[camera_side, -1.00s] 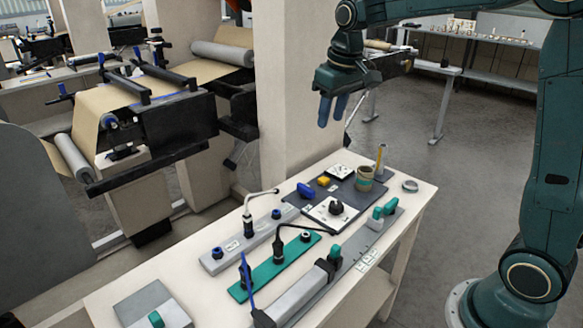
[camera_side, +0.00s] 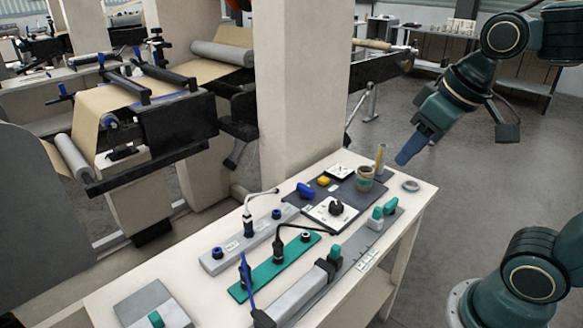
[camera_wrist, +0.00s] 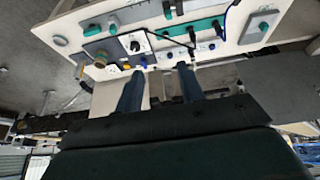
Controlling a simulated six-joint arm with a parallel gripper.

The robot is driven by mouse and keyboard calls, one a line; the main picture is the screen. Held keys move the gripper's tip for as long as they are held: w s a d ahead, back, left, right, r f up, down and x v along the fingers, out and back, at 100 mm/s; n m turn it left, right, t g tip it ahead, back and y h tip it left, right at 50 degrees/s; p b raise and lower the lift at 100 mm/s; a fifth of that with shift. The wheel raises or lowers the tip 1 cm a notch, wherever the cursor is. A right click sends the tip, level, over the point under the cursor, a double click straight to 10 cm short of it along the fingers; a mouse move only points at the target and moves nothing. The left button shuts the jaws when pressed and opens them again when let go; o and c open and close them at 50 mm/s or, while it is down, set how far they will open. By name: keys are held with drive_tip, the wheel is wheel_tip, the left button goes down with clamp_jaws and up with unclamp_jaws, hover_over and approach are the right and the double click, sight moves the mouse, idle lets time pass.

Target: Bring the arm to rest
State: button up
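My gripper (camera_side: 404,157) is in the air past the table's far right corner in the side view, tilted with its fingers pointing down and left. In the wrist view my gripper (camera_wrist: 159,74) shows two blue fingers apart with nothing between them. In the side view the fingers overlap into one shape. The gripper appears clear of the work table (camera_side: 228,293), and it holds nothing.
The table carries a green strip (camera_side: 268,270) with plugs, a grey strip (camera_side: 226,256), a dark mat with a black knob (camera_side: 336,208), a brown cup (camera_side: 364,178) and a tape ring (camera_side: 410,186). A beige column (camera_side: 295,90) and a kraft unwinder (camera_side: 150,90) stand left.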

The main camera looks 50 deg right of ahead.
drive_tip(key=shift+t, duration=0.3)
drive_tip(key=shift+s+a+f, duration=0.1)
drive_tip(key=shift+s+f, duration=0.3)
drive_tip(key=shift+s, duration=0.4)
drive_tip(key=shift+s+a+f, duration=0.15)
drive_tip(key=shift+s+f, duration=0.25)
drive_tip(key=shift+s, duration=0.35)
drive_tip(key=shift+s+a+f, duration=0.1)
drive_tip(key=shift+s+f, duration=0.3)
drive_tip(key=shift+s, duration=0.4)
